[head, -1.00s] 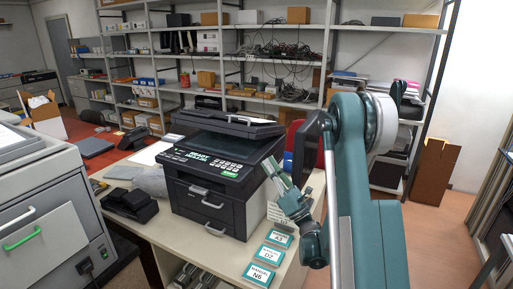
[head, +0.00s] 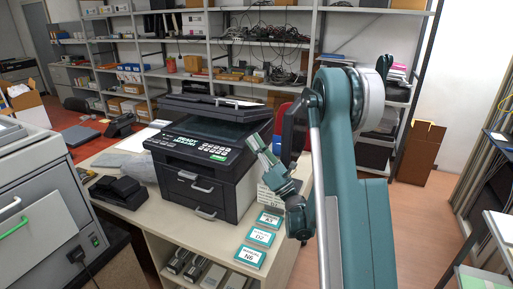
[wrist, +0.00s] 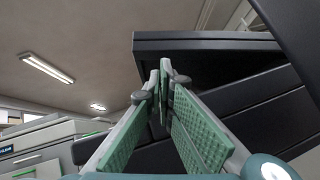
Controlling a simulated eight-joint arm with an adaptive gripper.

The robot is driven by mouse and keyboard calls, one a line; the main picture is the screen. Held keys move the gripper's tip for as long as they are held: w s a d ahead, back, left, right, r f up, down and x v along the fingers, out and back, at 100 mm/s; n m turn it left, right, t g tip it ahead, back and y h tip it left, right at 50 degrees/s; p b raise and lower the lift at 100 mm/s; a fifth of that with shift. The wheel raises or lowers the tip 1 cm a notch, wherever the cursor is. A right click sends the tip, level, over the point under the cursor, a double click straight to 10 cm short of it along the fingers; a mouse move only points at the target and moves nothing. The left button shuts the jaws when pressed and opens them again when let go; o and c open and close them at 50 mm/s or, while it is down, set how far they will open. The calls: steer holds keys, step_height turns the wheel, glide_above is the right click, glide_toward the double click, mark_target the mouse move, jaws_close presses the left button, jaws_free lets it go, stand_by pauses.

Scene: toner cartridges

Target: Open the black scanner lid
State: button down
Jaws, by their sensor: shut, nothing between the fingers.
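The black scanner lid (head: 214,106) sits on top of the black printer (head: 199,180) in the middle of the head view. Its near side looks raised over a dark flat surface, but I cannot tell how far it is open. My gripper (head: 252,141) is at the printer's right front corner, beside the control panel (head: 188,144), with its fingers pointing up. In the wrist view the green-padded fingers (wrist: 163,68) are shut with nothing between them. Their tips are close to a dark panel edge (wrist: 205,41), probably the lid; I cannot tell whether they touch.
Labelled cards (head: 260,236) lie on the table (head: 213,233) in front of my gripper. A black device (head: 118,191) lies left of the printer. A large grey machine (head: 45,190) stands at the left. Shelves (head: 235,85) line the back.

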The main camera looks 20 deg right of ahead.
steer(key=shift+b+x, duration=0.35)
steer(key=shift+x, duration=3)
steer(key=shift+r+m+h+p, duration=0.5)
steer(key=shift+r+m, duration=0.1)
steer(key=shift+r, duration=0.15)
steer(key=w+d+r+m+h+p, duration=0.1)
steer(key=r+m+h+p, duration=0.1)
steer(key=r, duration=0.2)
steer(key=w+d+r+m+h+p, duration=0.1)
steer(key=r+m+h+p, duration=0.1)
steer(key=r+m, duration=0.1)
steer(key=w+d+r+m+h+p, duration=0.1)
steer(key=r+m+h+p, duration=0.2)
steer(key=r, duration=0.3)
steer(key=shift+r, duration=0.1)
steer(key=w+d+r+m+g+h+p, duration=0.2)
steer(key=w+d+r+m+p, duration=0.2)
steer(key=r, duration=0.5)
steer(key=shift+w+d+m+h+p, duration=0.3)
steer(key=shift+w+d+h+p, duration=0.1)
steer(key=shift+w+d, duration=0.8)
steer(key=shift+s, duration=0.15)
steer(key=b+v, duration=0.1)
steer(key=v, duration=0.8)
steer(key=shift+s+r, duration=0.3)
steer(key=shift+s, duration=0.25)
